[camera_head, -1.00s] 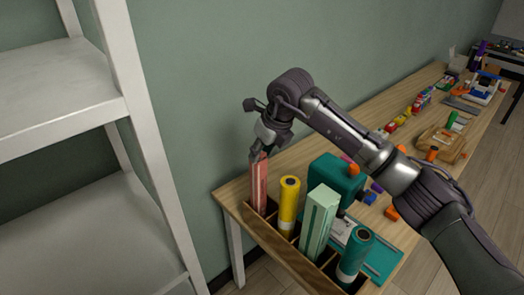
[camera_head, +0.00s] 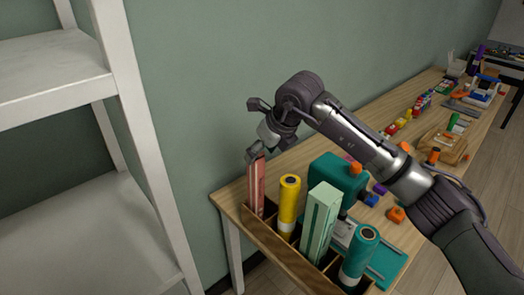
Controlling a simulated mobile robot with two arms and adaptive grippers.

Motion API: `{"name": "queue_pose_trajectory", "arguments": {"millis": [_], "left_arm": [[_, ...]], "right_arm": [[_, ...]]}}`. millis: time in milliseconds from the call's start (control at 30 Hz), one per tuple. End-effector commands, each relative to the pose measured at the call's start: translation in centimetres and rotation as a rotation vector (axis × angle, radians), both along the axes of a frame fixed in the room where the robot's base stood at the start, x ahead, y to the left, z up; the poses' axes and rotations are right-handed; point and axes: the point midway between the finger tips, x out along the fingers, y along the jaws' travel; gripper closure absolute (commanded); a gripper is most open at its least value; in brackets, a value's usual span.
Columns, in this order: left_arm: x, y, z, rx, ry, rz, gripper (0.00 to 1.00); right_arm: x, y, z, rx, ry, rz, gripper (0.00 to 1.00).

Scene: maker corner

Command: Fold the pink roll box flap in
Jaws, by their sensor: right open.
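The pink roll box (camera_head: 257,190) stands upright in the left end compartment of a wooden divided holder (camera_head: 279,250) at the table's near left corner. My right gripper (camera_head: 255,151) is at the top of the pink box, its fingers pointing down. The gripper is open; its fingers hide the box's top, so I cannot tell how the flap stands or whether they touch it. My left gripper is not in view.
A yellow roll (camera_head: 288,205), a pale green box (camera_head: 320,222) and a teal roll (camera_head: 358,255) stand in the holder. A teal machine (camera_head: 336,177) is behind them. A white shelf (camera_head: 140,120) stands left, with a gap before the table (camera_head: 232,192).

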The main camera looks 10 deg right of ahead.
Motion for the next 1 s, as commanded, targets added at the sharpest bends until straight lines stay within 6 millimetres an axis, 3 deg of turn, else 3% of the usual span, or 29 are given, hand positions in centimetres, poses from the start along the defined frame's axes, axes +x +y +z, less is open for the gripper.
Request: {"name": "queue_pose_trajectory", "arguments": {"millis": [233, 700, 1000], "left_arm": [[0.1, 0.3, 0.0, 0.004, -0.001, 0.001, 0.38], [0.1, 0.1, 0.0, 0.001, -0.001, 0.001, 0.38], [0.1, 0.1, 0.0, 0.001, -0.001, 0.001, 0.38]], "right_arm": [[-0.5, -0.4, 1.4, 0.001, -0.005, 0.000, 0.38], [-4.1, -3.1, 9.2, 0.000, -0.002, 0.000, 0.38], [-4.8, -3.5, 10.4, 0.000, 0.001, -0.001, 0.38]]}}
